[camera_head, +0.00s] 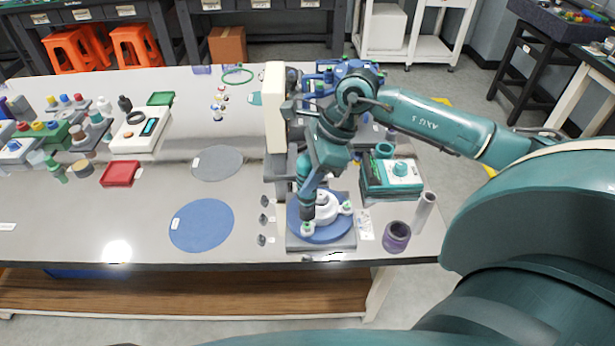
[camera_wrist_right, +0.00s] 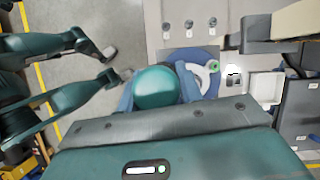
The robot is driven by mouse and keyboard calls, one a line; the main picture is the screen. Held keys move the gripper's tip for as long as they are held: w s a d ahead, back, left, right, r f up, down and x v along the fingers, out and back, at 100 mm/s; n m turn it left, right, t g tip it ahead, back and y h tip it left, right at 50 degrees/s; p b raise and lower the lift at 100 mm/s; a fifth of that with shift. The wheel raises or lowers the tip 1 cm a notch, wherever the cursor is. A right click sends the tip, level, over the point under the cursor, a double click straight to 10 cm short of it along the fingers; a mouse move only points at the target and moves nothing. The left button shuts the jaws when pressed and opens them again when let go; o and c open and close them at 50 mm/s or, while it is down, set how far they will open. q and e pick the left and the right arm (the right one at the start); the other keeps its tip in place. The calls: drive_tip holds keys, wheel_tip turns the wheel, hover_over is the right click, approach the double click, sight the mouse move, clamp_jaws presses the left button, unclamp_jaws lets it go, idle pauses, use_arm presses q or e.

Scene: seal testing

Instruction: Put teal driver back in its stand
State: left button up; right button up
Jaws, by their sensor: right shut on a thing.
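My right gripper (camera_head: 306,190) points down over the white fixture (camera_head: 327,207) on the blue disc, near the front of the bench. In the right wrist view its blue fingers (camera_wrist_right: 157,98) are shut on the round-topped teal driver (camera_wrist_right: 156,86). The driver's dark lower end (camera_head: 307,212) shows close to the fixture's front left; I cannot tell whether it touches. An open purple cup (camera_head: 397,236) stands at the front right; I cannot tell whether it is the driver's stand. My left gripper is not in view.
A tall cream column (camera_head: 275,105) stands just left of my right gripper. Three small knobs (camera_head: 263,218) lie in a row beside the fixture. A teal-topped box (camera_head: 392,178) and an upright-leaning white tube (camera_head: 424,212) are to the right.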

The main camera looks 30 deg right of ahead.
drive_tip(key=shift+a+r, duration=0.1)
drive_tip(key=shift+r, duration=0.15)
